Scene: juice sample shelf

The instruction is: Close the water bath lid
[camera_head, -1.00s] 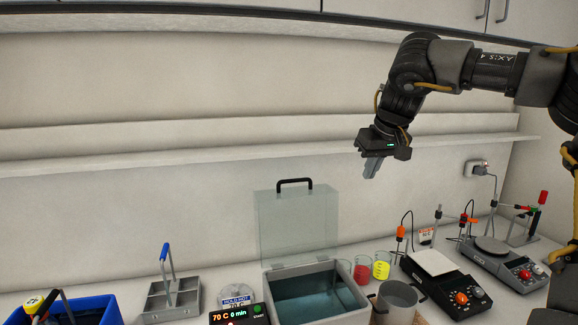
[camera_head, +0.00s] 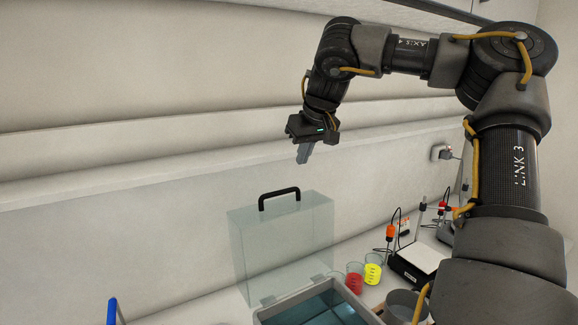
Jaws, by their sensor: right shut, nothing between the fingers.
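The water bath (camera_head: 262,318) is a grey box of bluish water at the bottom of the view, cut off by the frame edge. Its clear lid (camera_head: 290,243) stands upright behind it, open, with a black handle (camera_head: 279,195) on its top edge. My right gripper (camera_head: 303,156) points down in the air above and a little right of the handle in the picture. It is shut and empty and appears apart from the lid. My left gripper is not in view.
Red (camera_head: 355,277) and yellow (camera_head: 373,270) beakers stand right of the bath, with a metal pot (camera_head: 402,303) nearer. A hotplate (camera_head: 416,261) is further right. A blue handle (camera_head: 112,312) shows at bottom left. A wall shelf (camera_head: 130,172) runs behind.

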